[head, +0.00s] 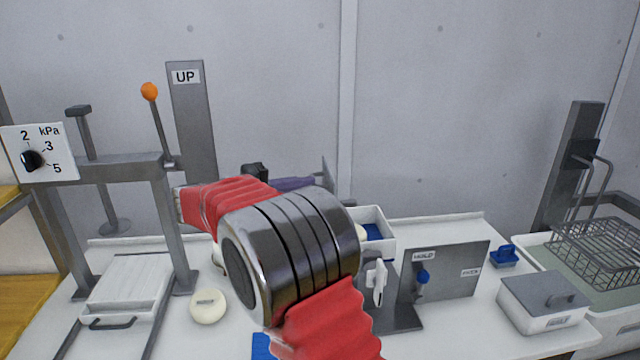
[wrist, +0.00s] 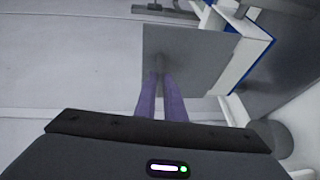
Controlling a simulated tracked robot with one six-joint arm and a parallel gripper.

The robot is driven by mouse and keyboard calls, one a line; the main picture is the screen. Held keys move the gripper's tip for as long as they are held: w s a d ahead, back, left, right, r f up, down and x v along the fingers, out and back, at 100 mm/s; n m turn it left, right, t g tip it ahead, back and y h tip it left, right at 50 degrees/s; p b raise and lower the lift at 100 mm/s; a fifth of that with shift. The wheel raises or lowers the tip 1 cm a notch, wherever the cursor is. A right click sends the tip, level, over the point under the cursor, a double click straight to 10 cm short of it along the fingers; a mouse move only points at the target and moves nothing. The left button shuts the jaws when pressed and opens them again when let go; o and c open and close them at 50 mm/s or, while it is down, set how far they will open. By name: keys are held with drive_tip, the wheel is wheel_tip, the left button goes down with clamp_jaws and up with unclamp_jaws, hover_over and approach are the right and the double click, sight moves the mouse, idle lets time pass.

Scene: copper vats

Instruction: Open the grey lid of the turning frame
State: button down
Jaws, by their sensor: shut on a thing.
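The grey lid (wrist: 195,50) shows in the wrist view as a flat square plate, next to a white frame with blue inside (wrist: 249,52). The purple fingers of my gripper (wrist: 160,74) are shut on a small grip on the lid's face, mostly hidden between them. In the head view the lid (head: 328,176) is a thin, steep grey plate at the tips of my gripper (head: 312,182). The white frame with blue inside (head: 378,218) is below and right of it, partly hidden by my arm.
A grey panel marked HOLD (head: 450,272) with a blue knob (head: 422,277) stands right of my arm. A white box with a grey top (head: 543,300) and a wire basket (head: 600,250) are farther right. A press-like stand (head: 110,168) and round cream piece (head: 208,305) are left.

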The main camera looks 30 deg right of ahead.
drive_tip(key=shift+w+a+f, duration=0.1)
drive_tip(key=shift+a+f, duration=0.4)
drive_tip(key=shift+f, duration=0.4)
drive_tip(key=shift+w+a+f, duration=0.1)
drive_tip(key=shift+a+f, duration=0.4)
drive_tip(key=shift+f, duration=0.35)
drive_tip(key=c, duration=1.8)
unclamp_jaws()
drive_tip(key=shift+c, duration=0.2)
drive_tip(key=shift+a, duration=0.1)
drive_tip(key=a+r, duration=0.2)
drive_tip(key=a, duration=1.1)
drive_tip(key=shift+s+a, duration=0.3)
drive_tip(key=shift+a, duration=0.1)
